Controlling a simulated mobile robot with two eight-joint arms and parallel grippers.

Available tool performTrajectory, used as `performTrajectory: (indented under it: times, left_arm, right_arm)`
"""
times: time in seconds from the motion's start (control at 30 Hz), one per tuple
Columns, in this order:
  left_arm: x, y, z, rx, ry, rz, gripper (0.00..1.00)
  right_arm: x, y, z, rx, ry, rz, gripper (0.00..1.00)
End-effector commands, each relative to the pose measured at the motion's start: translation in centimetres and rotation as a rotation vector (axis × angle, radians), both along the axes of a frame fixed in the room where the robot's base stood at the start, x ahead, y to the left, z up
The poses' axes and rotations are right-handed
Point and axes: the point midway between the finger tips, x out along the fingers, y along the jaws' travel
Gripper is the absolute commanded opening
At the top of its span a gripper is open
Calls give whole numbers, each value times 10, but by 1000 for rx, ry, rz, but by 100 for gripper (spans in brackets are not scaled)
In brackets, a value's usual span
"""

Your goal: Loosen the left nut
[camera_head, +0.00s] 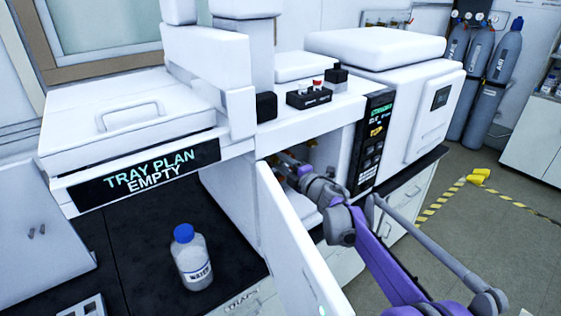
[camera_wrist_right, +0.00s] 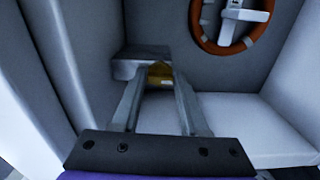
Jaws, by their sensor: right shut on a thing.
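In the right wrist view a small brass-coloured nut (camera_wrist_right: 160,70) sits at the front of a grey block (camera_wrist_right: 140,64) on the back wall of the open oven chamber. My right gripper (camera_wrist_right: 159,88) is shut on this nut, one finger on each side. In the head view my right gripper (camera_head: 292,168) reaches into the chamber past the open door, and its fingertips are small and partly hidden. I cannot make out a second nut. My left gripper is in neither view.
The white oven door (camera_head: 290,245) stands open beside my right arm. An orange-brown coil (camera_wrist_right: 205,38) around a white holder is on the chamber wall, right of the nut. A water bottle (camera_head: 192,262) stands on the dark bench at the left. A control panel (camera_head: 372,145) is right of the chamber.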

Motion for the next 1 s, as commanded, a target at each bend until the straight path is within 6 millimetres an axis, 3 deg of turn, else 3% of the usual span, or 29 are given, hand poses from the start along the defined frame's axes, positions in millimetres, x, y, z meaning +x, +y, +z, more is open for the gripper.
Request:
performTrajectory:
  times: [0.67,0.7,0.83,1.0]
  left_arm:
    - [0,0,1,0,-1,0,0]
    - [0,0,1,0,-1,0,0]
    - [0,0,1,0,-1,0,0]
    - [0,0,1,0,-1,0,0]
  right_arm:
    - [0,0,0,-54,-39,0,0]
    - [0,0,0,-54,-39,0,45]
    - [0,0,0,-53,-39,0,69]
    - [0,0,0,-53,-39,0,70]
